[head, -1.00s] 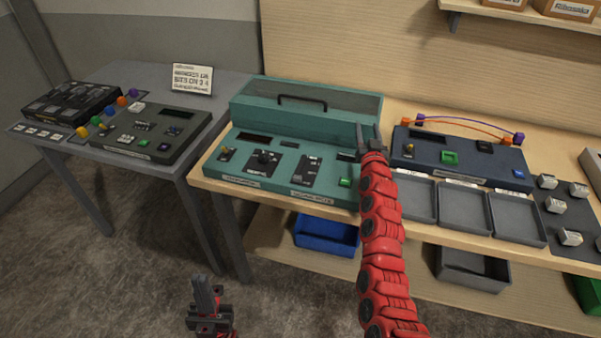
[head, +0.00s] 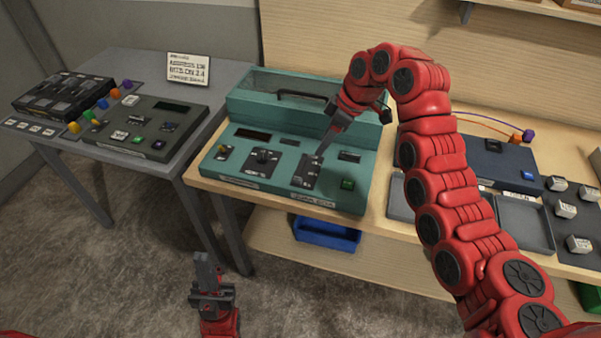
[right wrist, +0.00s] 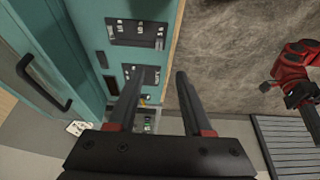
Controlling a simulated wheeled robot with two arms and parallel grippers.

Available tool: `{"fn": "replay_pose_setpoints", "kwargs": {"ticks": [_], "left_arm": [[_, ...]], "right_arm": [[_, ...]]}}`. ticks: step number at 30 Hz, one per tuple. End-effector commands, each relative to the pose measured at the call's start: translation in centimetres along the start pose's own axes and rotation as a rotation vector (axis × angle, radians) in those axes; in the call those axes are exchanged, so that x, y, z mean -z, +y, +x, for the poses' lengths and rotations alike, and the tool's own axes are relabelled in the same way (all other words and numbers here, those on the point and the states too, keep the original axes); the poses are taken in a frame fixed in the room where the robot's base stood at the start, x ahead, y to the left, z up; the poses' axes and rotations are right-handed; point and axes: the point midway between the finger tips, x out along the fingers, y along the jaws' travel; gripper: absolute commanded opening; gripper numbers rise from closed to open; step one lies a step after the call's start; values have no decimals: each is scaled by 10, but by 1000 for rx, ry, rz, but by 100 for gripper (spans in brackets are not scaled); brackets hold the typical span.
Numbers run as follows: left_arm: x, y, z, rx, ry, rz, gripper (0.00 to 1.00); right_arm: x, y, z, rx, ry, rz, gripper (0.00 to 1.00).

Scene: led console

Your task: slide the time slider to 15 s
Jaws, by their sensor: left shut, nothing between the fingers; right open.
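The teal console (head: 232,172) stands on the wooden bench. Its black slider plate (head: 306,178) is right of the dark dial plate (head: 262,160). The slider plate also shows in the right wrist view (right wrist: 138,32); I cannot make out its knob position or scale values. My right gripper (head: 321,154) points down at the slider plate's upper end in the head view; contact cannot be told. In the right wrist view it is open (right wrist: 160,78), with no object seen between its fingers. My left gripper (head: 204,268) is shut and empty, low in front of the bench.
A green button (head: 347,184) sits right of the slider plate. A lidded box with a dark handle (head: 301,94) rises behind the panel. A grey table (head: 226,82) with another console (head: 122,140) is at left. Grey trays (head: 524,222) lie at right, partly behind my arm.

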Motion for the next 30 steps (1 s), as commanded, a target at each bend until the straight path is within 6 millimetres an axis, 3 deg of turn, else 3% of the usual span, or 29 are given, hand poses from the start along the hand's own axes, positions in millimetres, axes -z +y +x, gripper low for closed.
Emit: {"fn": "replay_pose_setpoints", "kwargs": {"ticks": [12, 21, 30], "left_arm": [[2, 0, 10, 0, 0, 0, 0], [6, -2, 35, 0, 0, 0, 0], [7, -2, 40, 0, 0, 0, 0]], "right_arm": [[2, -1, 78, 1, 1, 2, 50], [2, 0, 138, 2, -2, 1, 50], [1, 1, 159, -3, 2, 2, 50]]}}
